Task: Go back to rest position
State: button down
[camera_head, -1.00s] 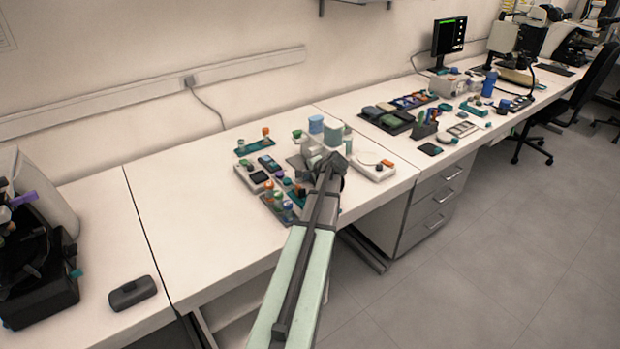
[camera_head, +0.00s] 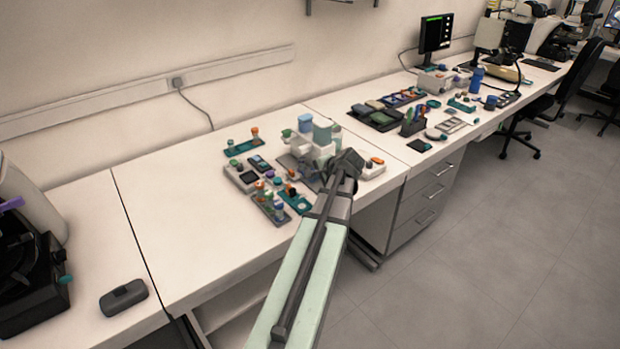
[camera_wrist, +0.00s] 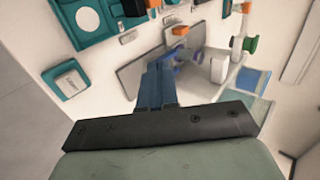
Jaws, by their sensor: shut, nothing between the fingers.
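My gripper shows in the wrist view as two blue fingers (camera_wrist: 156,84) set side by side on a dark bar. They are shut, with nothing between them. In the head view my pale green arm reaches from the bottom over the front edge of the bench (camera_head: 205,215). Its dark joint hides part of the bench, and I cannot make out the fingertips there. Beyond the fingers in the wrist view lies a grey plate (camera_wrist: 137,72) with small items near it.
A cluster of small instruments and vials, including a teal rack (camera_head: 243,147), stands near my arm. Black trays (camera_head: 375,117) and a pen holder (camera_head: 413,124) stand further right. A dark device (camera_head: 123,297) lies at the front left. The bench's left-middle surface is clear.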

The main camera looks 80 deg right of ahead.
jog(key=shift+s+a+r, duration=0.35)
jog(key=shift+r, duration=0.1)
